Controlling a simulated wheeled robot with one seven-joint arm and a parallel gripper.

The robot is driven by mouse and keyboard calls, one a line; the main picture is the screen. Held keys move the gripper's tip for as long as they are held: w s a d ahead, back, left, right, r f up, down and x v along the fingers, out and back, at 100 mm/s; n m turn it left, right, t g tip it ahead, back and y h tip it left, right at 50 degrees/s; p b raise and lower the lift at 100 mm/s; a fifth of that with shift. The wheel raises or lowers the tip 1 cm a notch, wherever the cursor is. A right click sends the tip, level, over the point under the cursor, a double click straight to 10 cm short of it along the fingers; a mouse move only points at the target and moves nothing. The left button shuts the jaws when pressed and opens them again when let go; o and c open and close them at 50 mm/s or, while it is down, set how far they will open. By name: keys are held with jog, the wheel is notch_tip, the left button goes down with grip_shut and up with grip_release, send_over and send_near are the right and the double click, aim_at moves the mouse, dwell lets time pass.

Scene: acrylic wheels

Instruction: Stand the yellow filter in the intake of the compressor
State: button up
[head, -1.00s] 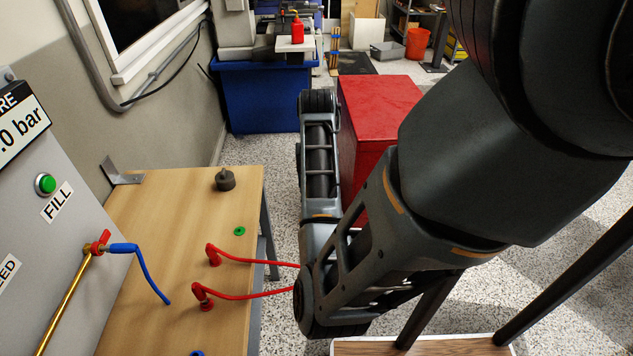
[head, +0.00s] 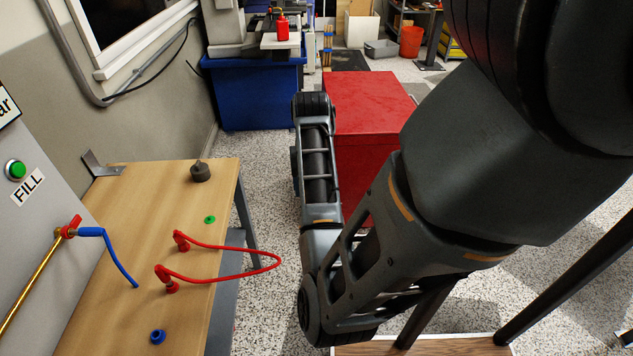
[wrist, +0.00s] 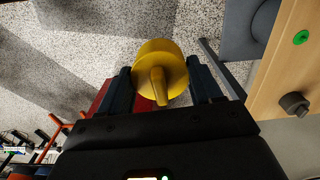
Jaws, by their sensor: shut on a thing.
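The yellow filter (wrist: 161,70) is in the wrist view, a round body with a narrower stem pointing toward the camera. My gripper (wrist: 163,83) is shut on it, with one dark finger at each side. The filter is held in the air, with speckled floor showing beyond it. In the head view neither the gripper nor the filter can be made out. I cannot pick out the compressor or its intake for sure in either view.
A wooden bench (head: 125,255) stands at left with a red looped hose (head: 225,248), a blue fitting (head: 158,337), a green disc (head: 210,219) and a dark knob (head: 200,172). A grey FILL panel (head: 50,215) is beside it. A red cabinet (head: 370,105) stands ahead.

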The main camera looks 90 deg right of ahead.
jog(key=w+a+f+n, duration=0.1)
jog(key=w+a+n, duration=0.7)
jog(key=w+a, duration=1)
jog(key=w+a+f+n, duration=0.1)
jog(key=w+a+n, duration=0.7)
jog(key=w+a, duration=1)
jog(key=shift+w+a+n, duration=0.3)
jog(key=shift+w+a, duration=0.1)
jog(key=shift+w, duration=3.15)
